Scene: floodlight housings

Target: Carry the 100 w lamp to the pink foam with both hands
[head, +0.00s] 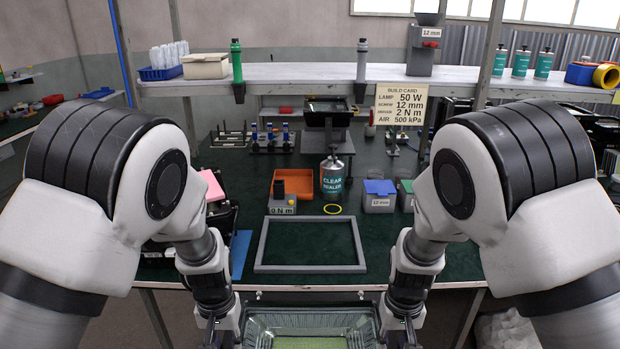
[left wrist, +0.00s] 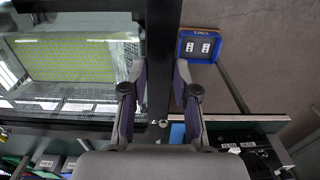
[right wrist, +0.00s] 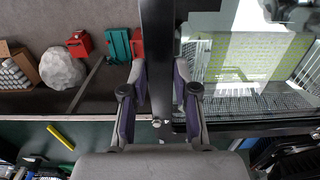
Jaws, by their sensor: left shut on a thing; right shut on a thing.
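The lamp (head: 312,322) is a glass-fronted floodlight with a dark frame, at the bottom of the head view in front of the table. Its yellow-green LED panel shows in the left wrist view (left wrist: 75,62) and right wrist view (right wrist: 255,62). I cannot read a wattage on it. My left gripper (left wrist: 158,78) is shut on the dark bar at one side of the lamp; my right gripper (right wrist: 160,80) is shut on the bar at the other side. The pink foam (head: 211,186) lies at the left of the table, partly hidden behind my left arm.
A grey rectangular frame (head: 310,267) lies on the green table, with an orange bin (head: 293,183), a sealer can (head: 332,177) and a blue-lidded box (head: 379,195) behind it. A shelf (head: 300,76) spans the back.

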